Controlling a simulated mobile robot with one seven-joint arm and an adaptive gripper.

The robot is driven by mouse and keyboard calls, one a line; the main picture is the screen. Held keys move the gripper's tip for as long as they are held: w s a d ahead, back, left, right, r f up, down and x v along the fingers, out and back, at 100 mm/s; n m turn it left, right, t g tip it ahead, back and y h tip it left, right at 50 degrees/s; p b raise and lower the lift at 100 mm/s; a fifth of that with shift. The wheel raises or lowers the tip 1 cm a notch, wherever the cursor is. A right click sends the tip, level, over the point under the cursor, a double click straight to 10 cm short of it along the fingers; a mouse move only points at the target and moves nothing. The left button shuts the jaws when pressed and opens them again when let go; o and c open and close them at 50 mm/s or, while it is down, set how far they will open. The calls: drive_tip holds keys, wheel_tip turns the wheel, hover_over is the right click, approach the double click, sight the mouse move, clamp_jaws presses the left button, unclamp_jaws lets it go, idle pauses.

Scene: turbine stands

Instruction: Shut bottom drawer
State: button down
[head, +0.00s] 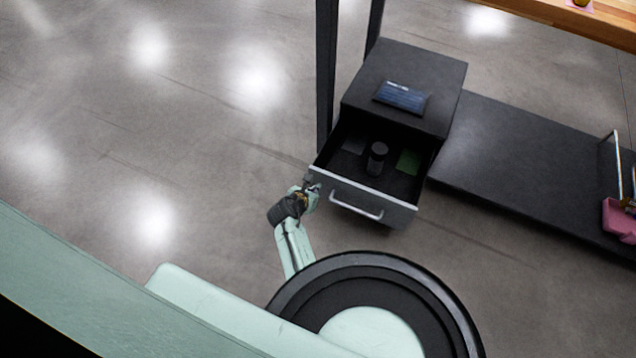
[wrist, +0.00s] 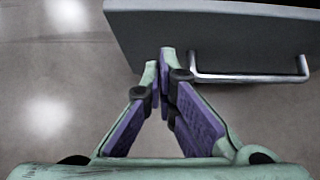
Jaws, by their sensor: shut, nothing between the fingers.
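The bottom drawer (head: 362,196) stands pulled out of a dark cabinet (head: 430,72) under the workbench. Its front is grey with a silver bar handle (head: 356,204). A dark cylinder (head: 377,158) stands inside, with a green flat piece (head: 408,161) to its right. My gripper (head: 311,184) is at the left end of the drawer front. In the wrist view my gripper (wrist: 160,54) is shut and empty, its fingertips overlapping the lower edge of the drawer front (wrist: 170,35), left of the handle (wrist: 250,77). I cannot tell whether the fingertips touch the front.
A blue-black flat item (head: 402,96) lies on the cabinet top. A dark low shelf (head: 520,150) extends right, with a pink bin (head: 619,220) at its end. A dark bench leg (head: 326,70) stands left of the cabinet. The floor to the left is clear.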

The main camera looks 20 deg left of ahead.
sight(323, 179)
drive_tip(key=shift+w+r, duration=0.15)
drive_tip(key=shift+w, duration=1.4)
drive_tip(key=shift+w, duration=0.1)
